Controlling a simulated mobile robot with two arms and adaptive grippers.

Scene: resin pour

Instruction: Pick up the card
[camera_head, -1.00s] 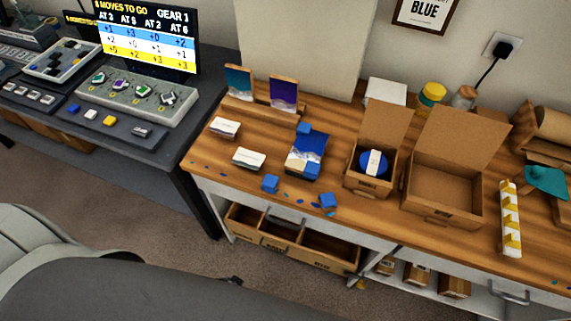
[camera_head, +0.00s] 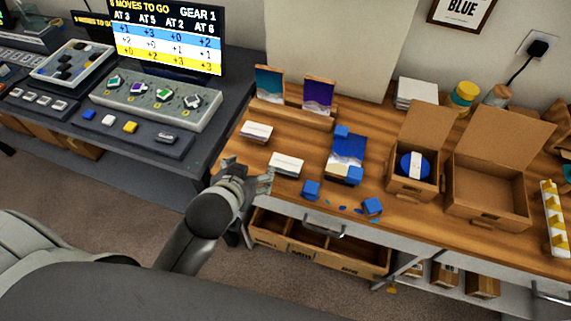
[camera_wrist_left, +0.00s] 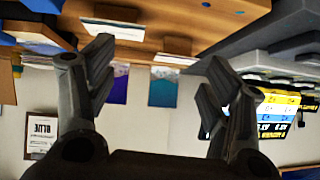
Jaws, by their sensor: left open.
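Two small stacks of white cards lie on the wooden bench: a rear card stack (camera_head: 257,131) and a front card stack (camera_head: 286,165). I cannot tell which holds the task's card. My left gripper (camera_head: 264,183) is open and empty at the bench's front-left edge, just left of the front stack. In the left wrist view, which is upside down, the open left gripper (camera_wrist_left: 157,78) has nothing between its fingers. The rear stack (camera_wrist_left: 174,59) and front stack (camera_wrist_left: 113,31) appear beyond the fingers. My right gripper is not in view.
A wooden rack (camera_head: 290,115) with two picture cards stands behind the stacks. A blue-and-white picture piece (camera_head: 347,151) and blue cubes (camera_head: 311,189) lie to the right. Open cardboard boxes (camera_head: 486,181) stand further right. A dark desk (camera_head: 205,140) is at left.

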